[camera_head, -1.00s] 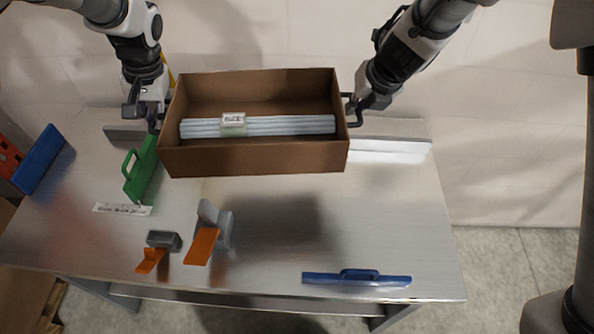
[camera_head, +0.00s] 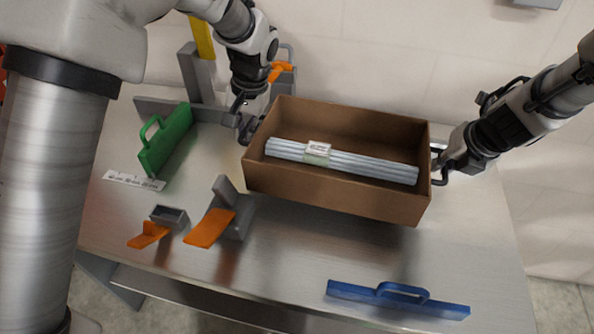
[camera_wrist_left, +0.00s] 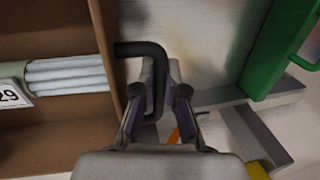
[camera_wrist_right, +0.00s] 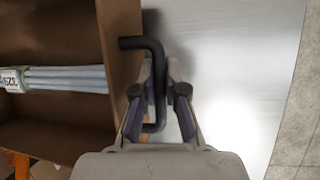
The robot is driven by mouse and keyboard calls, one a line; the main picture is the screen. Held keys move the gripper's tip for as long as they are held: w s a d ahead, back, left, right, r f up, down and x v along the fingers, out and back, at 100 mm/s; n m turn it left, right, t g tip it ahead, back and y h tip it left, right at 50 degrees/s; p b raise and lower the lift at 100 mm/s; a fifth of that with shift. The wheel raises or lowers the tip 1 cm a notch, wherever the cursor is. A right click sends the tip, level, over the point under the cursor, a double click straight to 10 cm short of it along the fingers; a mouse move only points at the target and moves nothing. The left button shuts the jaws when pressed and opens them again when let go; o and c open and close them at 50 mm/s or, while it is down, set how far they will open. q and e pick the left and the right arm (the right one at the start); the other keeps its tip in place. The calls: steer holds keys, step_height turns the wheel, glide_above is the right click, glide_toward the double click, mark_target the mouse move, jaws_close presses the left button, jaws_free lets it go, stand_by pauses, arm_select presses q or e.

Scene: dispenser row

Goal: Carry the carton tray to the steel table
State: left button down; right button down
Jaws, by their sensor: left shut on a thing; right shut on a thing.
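The brown carton tray (camera_head: 335,187) is open on top and holds a bundle of pale tubes (camera_head: 370,168) with a white label. It is over the steel table (camera_head: 290,262), its shadow close below its front edge. I cannot tell whether it touches the top. My left gripper (camera_head: 246,130) is shut on the dark handle at the tray's left end, and the handle shows between the fingers in the left wrist view (camera_wrist_left: 155,95). My right gripper (camera_head: 441,170) is shut on the matching handle at the right end, also seen in the right wrist view (camera_wrist_right: 158,90).
A green handled piece (camera_head: 166,140) stands left of the tray. Two grey pieces with orange flaps, a smaller one (camera_head: 150,234) and a larger one (camera_head: 212,226), stand at the front left. A blue handled bar (camera_head: 398,298) lies near the front edge. The front middle of the table is clear.

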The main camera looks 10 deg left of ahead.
steer(key=shift+f, duration=0.1)
